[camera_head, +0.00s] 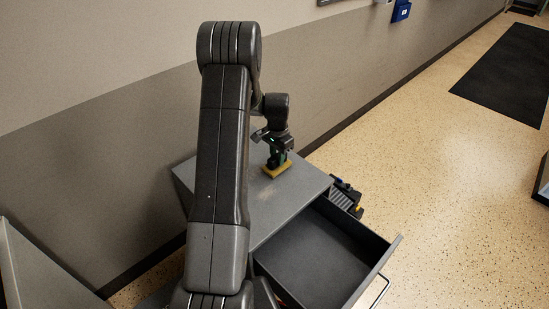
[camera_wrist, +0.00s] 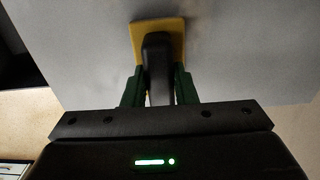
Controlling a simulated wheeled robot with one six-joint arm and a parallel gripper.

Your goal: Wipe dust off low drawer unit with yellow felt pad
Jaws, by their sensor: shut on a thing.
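The low drawer unit (camera_head: 262,212) is grey and stands against the wall, with its drawer (camera_head: 318,258) pulled open and looking empty. The yellow felt pad (camera_head: 277,170) lies at the unit's top, near the far wall side; it also shows in the wrist view (camera_wrist: 176,30). My gripper (camera_head: 277,155) is above the pad, with green fingers shut on its dark handle (camera_wrist: 158,62). The pad appears to touch the top, but exact contact is hard to tell. A faint lighter patch, possibly dust, shows on the top near the pad. My arm hides the left part of the unit.
A dark item with a yellow part (camera_head: 346,195) is on the floor beside the unit's far right side. The open drawer juts out toward the front right. A black mat (camera_head: 505,75) lies on the speckled floor, which is otherwise mostly clear. The wall bounds the back.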

